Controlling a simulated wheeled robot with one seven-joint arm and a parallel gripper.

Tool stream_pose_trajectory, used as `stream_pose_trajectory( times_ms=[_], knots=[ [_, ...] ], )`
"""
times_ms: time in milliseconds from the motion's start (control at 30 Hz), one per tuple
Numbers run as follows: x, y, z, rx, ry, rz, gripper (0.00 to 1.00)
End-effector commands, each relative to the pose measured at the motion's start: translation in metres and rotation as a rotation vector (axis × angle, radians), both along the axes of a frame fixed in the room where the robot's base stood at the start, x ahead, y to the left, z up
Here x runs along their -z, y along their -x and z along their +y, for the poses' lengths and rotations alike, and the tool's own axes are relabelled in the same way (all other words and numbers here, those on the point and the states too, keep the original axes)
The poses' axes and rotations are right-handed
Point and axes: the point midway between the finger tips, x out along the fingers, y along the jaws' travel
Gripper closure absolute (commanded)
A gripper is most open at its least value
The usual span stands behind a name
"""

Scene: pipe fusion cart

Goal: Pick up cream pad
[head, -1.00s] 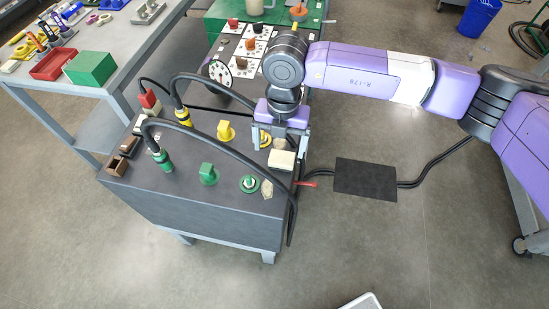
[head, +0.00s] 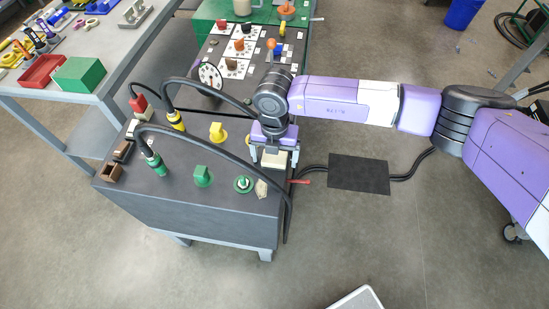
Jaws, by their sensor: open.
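The cream pad (head: 273,160) is a small pale block near the right edge of the dark cart top (head: 200,215). My gripper (head: 273,158) points down right over the pad, with one finger on its left side and one on its right. The jaws are open, and the gap between the fingers and the pad is too small to tell. The pad's far part is hidden under the purple gripper body.
A black cable (head: 288,205) loops over the cart's front right corner. A green knob (head: 203,176), a green round socket (head: 243,184) and a tan piece (head: 262,188) are nearby. A yellow knob (head: 217,132) stands to the left. A red lever (head: 300,181) sticks out at right.

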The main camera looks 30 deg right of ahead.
Motion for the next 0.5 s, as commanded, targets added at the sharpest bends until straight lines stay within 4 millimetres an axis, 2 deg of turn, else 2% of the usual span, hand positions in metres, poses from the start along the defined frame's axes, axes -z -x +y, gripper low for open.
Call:
stream_pose_trajectory(
  times_ms=[33,333,367,500],
  knots=[
    [-0.0001,0.0,0.0,0.0,0.0,0.0,0.15],
    [-0.0004,-0.0001,0.0001,0.0,0.0,0.0,0.74],
    [-0.0005,-0.0001,0.0,0.0,0.0,0.0,0.77],
    [-0.0006,-0.0001,0.0,0.0,0.0,0.0,0.77]
  ],
)
